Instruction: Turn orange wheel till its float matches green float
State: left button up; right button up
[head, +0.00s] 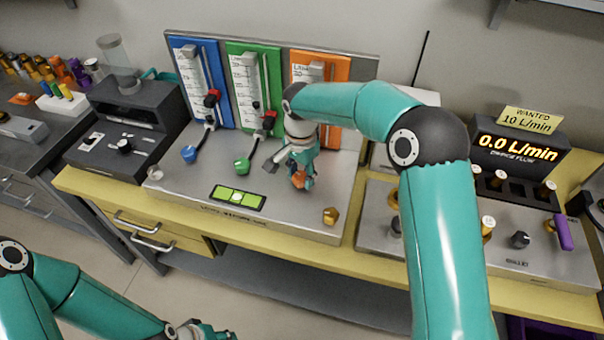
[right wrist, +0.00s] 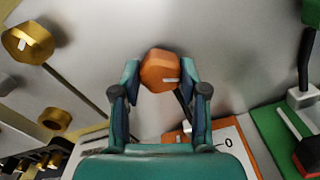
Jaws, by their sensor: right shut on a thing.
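The orange wheel (right wrist: 158,72) sits between the two fingers of my right gripper (right wrist: 160,76) in the right wrist view, and the gripper is shut on it. In the head view the right gripper (head: 300,172) points down at the bench plate, mostly covering the wheel. The orange flow meter (head: 337,67) stands on the back panel, its lower part hidden by my right arm. The green flow meter (head: 246,62) is left of it. I cannot make out either float clearly. My left gripper (head: 208,332) is at the bottom edge, partly cut off.
A blue wheel (head: 189,154) and a green wheel (head: 243,166) stand left of my right gripper. A display (head: 520,150) reads 0.0 L/min, under a yellow sign (head: 529,120) saying WANTED 10 L/min. A green level (head: 238,197) and a brass knob (head: 330,215) are in front.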

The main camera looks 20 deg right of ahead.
jog(key=n, duration=1)
jog(key=shift+n, duration=2.1)
jog(key=o, duration=1.1)
jog(key=shift+o, duration=0.2)
jog(key=shift+r, duration=0.1)
